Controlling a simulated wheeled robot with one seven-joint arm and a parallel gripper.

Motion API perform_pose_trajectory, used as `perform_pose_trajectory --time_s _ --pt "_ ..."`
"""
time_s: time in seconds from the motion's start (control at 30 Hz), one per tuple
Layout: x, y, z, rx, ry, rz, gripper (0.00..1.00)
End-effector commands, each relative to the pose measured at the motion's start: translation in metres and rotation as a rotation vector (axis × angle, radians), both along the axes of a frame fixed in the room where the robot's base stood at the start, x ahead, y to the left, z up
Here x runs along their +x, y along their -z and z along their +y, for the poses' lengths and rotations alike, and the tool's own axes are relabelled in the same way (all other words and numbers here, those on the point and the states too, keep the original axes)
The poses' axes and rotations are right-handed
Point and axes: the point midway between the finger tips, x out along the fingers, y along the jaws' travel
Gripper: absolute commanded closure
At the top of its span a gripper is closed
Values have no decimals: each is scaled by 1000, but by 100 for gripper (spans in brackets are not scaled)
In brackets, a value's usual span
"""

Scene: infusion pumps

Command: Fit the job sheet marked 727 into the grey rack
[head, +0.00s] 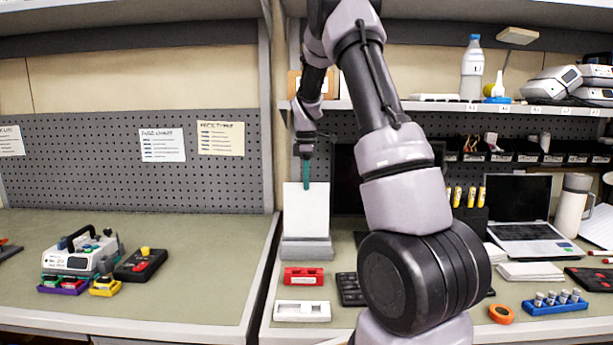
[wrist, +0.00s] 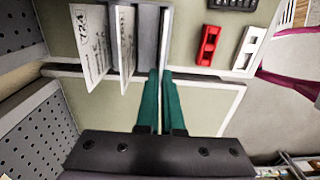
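My gripper (head: 305,186) points down with teal fingers, which also show in the wrist view (wrist: 160,76). The fingers are shut on the top of a white sheet (head: 307,212). The head view shows its blank side; in the wrist view it is nearly edge-on, so its marking is hidden. The grey rack (head: 307,250) stands directly below, also seen in the wrist view (wrist: 147,38). The sheet's lower edge meets the rack in the head view; I cannot tell whether it is in a slot. Two printed sheets (wrist: 90,42) (wrist: 123,42) stand beside it, their marks not clearly readable.
A red block (head: 304,277) and a white block (head: 302,311) lie in front of the rack. A monitor and my own arm are right of it. A gap between benches is on its left. A pump (head: 80,255) stands on the left bench. A shelf (head: 400,106) hangs above.

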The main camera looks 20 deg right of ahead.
Motion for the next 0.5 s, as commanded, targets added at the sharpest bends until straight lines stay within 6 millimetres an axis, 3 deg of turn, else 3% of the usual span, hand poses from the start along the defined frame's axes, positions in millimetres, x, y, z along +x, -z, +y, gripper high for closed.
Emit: perform_pose_trajectory --time_s 0.5 --pt "0 37 0 1 1 2 100"
